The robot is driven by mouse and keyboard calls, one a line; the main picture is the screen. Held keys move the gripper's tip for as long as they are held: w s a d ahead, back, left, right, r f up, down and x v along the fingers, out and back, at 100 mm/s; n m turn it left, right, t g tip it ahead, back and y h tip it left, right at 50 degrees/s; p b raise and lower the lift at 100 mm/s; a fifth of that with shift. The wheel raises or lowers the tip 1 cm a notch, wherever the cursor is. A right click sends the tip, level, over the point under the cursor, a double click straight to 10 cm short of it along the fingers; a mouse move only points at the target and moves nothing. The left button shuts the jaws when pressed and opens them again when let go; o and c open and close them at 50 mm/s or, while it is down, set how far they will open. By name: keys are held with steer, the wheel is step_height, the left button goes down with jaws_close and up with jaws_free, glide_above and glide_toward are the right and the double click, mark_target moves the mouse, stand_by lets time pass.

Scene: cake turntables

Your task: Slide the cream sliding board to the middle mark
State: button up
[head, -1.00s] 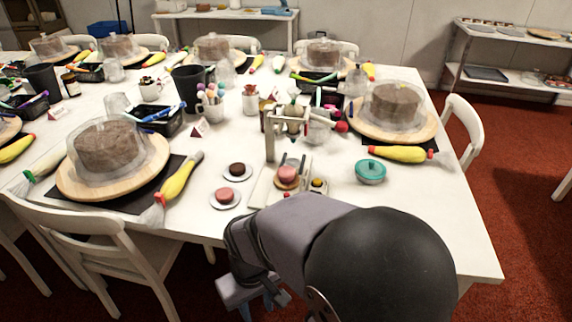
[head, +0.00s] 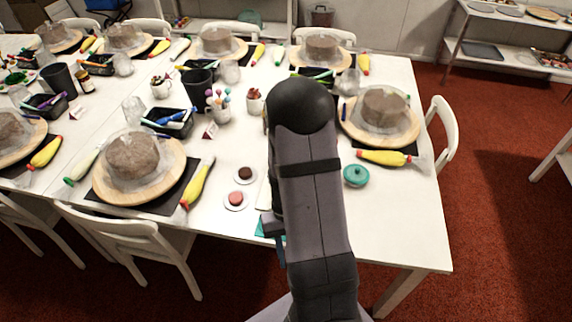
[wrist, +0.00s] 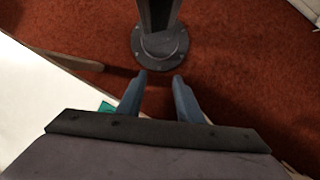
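The cream sliding board is mostly hidden behind my arm in the head view. A pale sliver (head: 264,194) just left of the arm may be its edge. I cannot see the middle mark or where the board stands against it. My gripper (wrist: 160,77) is open and empty in the wrist view, its two blue fingers apart with red carpet between them. It hangs by the table's front edge, clear of the board. In the head view, my arm hides most of it.
A teal flat piece (head: 262,228) lies at the table's front edge. Two small plates, with a brown cake (head: 245,173) and a pink cake (head: 237,199), stand left of my arm. A teal lidded pot (head: 356,176) stands right. A yellow piping bag (head: 198,184) lies farther left.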

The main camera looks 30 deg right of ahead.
steer(key=w+d+m+t+h, duration=0.1)
steer(key=w+d, duration=0.3)
steer(key=w, duration=0.3)
steer(key=w+d+m+t+h+p, duration=0.1)
steer(key=w+d+m+t, duration=0.1)
steer(key=w+d, duration=0.2)
steer(key=w+d+m+t, duration=0.1)
steer(key=w+d, duration=0.3)
steer(key=w, duration=0.6)
steer(key=shift+w+d+r+m+t+h, duration=0.15)
steer(key=shift+d+r+m+t+h, duration=0.25)
steer(key=shift+t, duration=0.3)
steer(key=shift+a, duration=0.15)
step_height(320, 180, down, 10)
steer(key=b, duration=0.6)
steer(key=shift+r, duration=0.35)
jaws_close()
steer(key=shift+w, duration=0.1)
